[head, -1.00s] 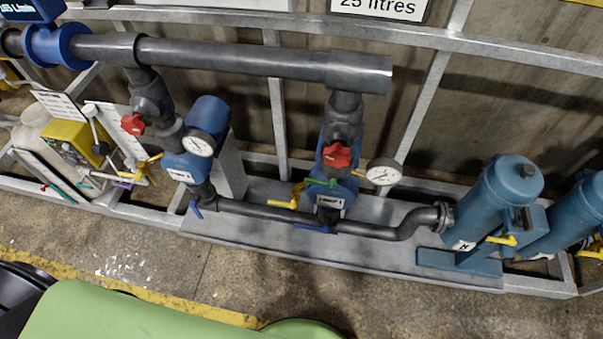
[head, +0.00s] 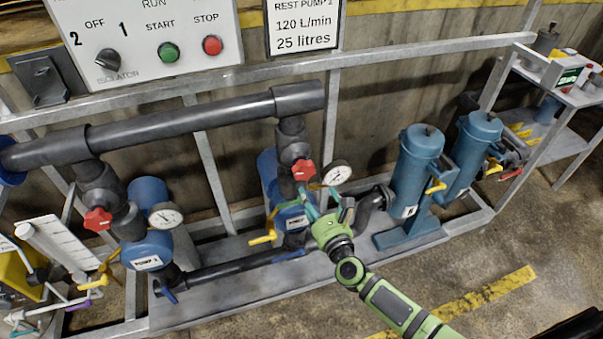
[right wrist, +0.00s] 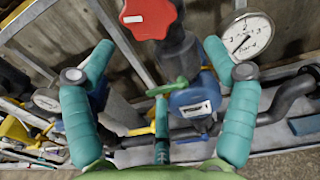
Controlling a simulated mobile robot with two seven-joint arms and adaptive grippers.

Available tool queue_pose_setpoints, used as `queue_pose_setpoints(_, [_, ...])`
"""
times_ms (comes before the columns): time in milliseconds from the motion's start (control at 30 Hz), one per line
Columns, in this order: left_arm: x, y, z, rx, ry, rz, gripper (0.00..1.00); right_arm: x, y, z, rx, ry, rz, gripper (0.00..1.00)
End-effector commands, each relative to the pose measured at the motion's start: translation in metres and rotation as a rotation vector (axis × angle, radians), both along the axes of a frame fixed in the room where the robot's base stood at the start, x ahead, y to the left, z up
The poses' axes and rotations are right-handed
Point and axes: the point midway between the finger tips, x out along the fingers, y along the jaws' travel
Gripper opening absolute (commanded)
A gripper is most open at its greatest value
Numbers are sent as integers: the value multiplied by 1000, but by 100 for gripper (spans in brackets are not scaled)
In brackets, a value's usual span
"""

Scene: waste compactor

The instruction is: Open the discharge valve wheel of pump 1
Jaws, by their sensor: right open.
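Two red valve wheels sit on dark vertical pipes above two blue pumps. My right gripper (head: 322,203) is open and empty, just below and right of the right wheel in the head view. In the right wrist view, a red wheel (right wrist: 150,17) shows beyond the open fingers (right wrist: 158,48), near the top edge. My left gripper is out of view.
A pressure gauge (head: 337,174) stands close to my right gripper; another gauge (head: 166,215) is beside the left wheel. A thick dark pipe (head: 190,120) runs above both pumps. Blue filter cylinders (head: 417,165) stand at right. Open floor (head: 480,265) lies in front.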

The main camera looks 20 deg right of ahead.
Motion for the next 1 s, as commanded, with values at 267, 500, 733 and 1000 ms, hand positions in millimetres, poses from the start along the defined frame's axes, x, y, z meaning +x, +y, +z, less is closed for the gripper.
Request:
queue_pose_setpoints(267, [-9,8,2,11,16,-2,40,18,1,30,235,-33,-24,86])
queue_pose_setpoints(500, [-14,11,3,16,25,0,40,54,2,30,229,-34,-24,86])
queue_pose_setpoints(733, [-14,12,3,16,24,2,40,75,3,28,229,-31,-24,86])
queue_pose_setpoints(1000, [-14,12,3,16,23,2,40,78,3,28,229,-30,-24,86])
